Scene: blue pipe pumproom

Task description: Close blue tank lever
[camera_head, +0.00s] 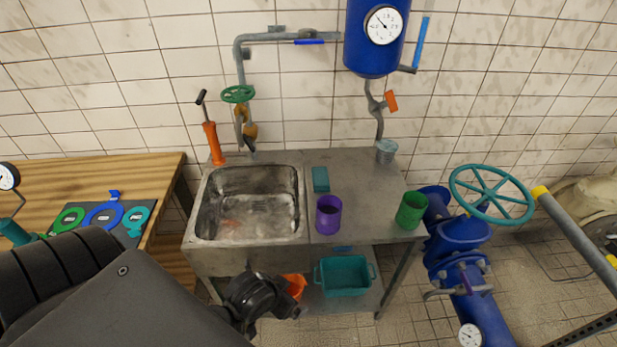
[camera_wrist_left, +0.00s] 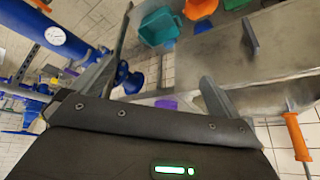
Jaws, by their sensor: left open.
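The blue tank (camera_head: 376,38) with a round gauge hangs on the tiled wall at the top of the head view. A long blue lever (camera_head: 420,43) stands upright at its right side. An orange lever (camera_head: 391,101) sits on the pipe below the tank. Another blue lever (camera_head: 309,42) lies along the horizontal pipe left of the tank. My left arm comes in from the lower left, its wrist low in front of the sink. In the left wrist view my left gripper (camera_wrist_left: 170,72) has its fingers apart with nothing between them. It is far below the tank.
A metal sink (camera_head: 248,205) with a counter stands under the tank. A purple cup (camera_head: 328,214), green cup (camera_head: 411,210) and metal cup (camera_head: 386,150) stand on the counter. A teal bin (camera_head: 345,276) is below. A blue pipe with a teal handwheel (camera_head: 491,194) stands right.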

